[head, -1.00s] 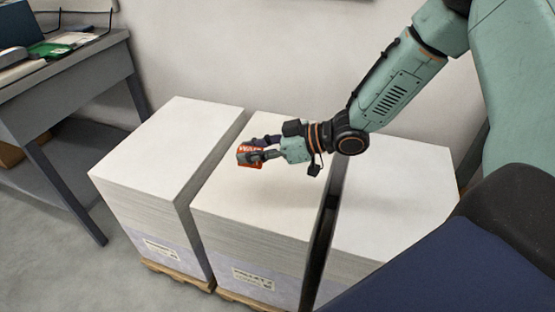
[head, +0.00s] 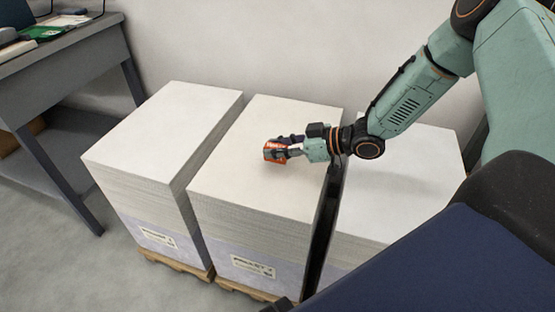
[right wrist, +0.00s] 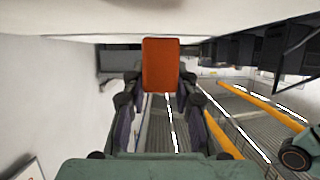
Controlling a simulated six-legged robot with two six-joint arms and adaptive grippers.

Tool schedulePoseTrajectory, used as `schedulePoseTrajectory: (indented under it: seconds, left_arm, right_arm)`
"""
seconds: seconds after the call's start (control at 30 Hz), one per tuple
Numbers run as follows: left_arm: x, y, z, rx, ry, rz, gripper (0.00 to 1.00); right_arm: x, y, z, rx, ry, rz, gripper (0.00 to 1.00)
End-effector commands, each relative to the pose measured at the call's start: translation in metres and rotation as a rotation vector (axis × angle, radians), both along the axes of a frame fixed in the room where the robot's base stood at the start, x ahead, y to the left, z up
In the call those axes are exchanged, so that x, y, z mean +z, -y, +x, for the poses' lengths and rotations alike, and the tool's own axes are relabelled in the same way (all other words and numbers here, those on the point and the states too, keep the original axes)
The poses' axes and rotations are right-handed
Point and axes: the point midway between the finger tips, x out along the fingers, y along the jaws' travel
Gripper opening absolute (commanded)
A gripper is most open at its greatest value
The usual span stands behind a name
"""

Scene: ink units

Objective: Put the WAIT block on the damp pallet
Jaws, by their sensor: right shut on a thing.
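The WAIT block (head: 274,152) is a small orange-red block with white lettering. My right gripper (head: 281,148) is shut on it, over the middle paper stack (head: 245,195). In the right wrist view the block (right wrist: 160,65) shows as a plain orange face between the fingers. The block is close to the white top; I cannot tell whether it touches. Three white stacks stand on wooden pallets: left (head: 170,120), middle and right (head: 410,190). My left gripper is not in view.
A grey table (head: 75,55) with a green item (head: 42,33) stands at the left, apart from the stacks. A pale wall (head: 290,45) runs close behind the stacks. Narrow gaps separate the stacks. The stack tops are otherwise bare.

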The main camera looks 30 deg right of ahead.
Motion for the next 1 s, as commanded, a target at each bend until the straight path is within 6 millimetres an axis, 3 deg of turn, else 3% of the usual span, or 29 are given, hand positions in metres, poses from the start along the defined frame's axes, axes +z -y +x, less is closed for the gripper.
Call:
schedulePoseTrajectory:
  seconds: [0.1, 0.2, 0.47, 1.0]
  left_arm:
    - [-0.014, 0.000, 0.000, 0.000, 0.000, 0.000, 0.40]
    - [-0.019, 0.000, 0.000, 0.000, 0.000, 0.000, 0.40]
    - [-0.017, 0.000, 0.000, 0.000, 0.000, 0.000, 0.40]
    - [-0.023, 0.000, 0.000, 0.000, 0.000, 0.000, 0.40]
  right_arm:
    - [-0.020, -0.001, 0.000, 0.001, -0.002, -0.001, 0.00]
    - [-0.029, 0.000, 0.001, 0.001, -0.001, -0.002, 0.00]
    - [-0.027, 0.000, 0.001, 0.000, 0.001, -0.001, 0.00]
    - [-0.043, -0.001, -0.002, 0.002, -0.007, -0.001, 0.00]
